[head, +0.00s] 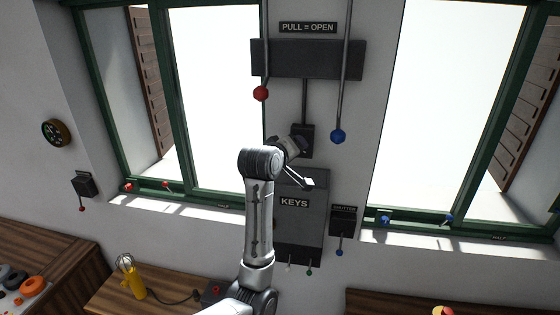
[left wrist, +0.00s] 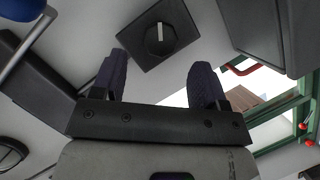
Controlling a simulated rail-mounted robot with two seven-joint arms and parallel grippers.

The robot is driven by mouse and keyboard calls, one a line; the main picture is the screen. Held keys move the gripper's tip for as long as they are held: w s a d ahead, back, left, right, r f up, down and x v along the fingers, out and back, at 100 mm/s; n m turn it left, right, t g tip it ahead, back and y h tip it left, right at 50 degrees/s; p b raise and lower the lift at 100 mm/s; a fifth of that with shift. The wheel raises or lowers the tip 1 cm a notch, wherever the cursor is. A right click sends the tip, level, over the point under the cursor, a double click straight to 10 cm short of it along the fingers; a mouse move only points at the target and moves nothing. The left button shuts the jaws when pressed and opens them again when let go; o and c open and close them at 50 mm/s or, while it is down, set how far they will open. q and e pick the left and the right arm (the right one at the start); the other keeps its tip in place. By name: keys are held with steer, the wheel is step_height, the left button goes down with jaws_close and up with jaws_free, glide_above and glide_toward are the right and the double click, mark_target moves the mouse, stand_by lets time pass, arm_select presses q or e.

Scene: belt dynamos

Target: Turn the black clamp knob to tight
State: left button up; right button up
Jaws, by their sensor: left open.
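The black clamp knob (left wrist: 160,38) shows in the left wrist view as a round dark knob with a pale pointer line. It sits on a square black plate (left wrist: 138,20), beyond my fingertips. In the head view a dark plate (head: 307,152) hangs under a rod on the wall, with the knob hidden behind my wrist. My left gripper (head: 300,140) is in front of that plate. In the left wrist view its two dark fingers (left wrist: 160,68) are spread apart with nothing between them. The knob appears ahead of the gap, apart from the fingers. My right gripper is not in view.
A dark box marked PULL = OPEN (head: 308,60) is above, with red (head: 261,93) and blue (head: 338,136) ball levers hanging down. A KEYS box (head: 315,218) is below and a shutter switch (head: 343,220) to its right. Windows flank both sides.

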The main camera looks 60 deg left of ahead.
arm_select(q)
steer(key=b+v, duration=0.2)
steer(key=v, duration=0.6)
stand_by(0.4)
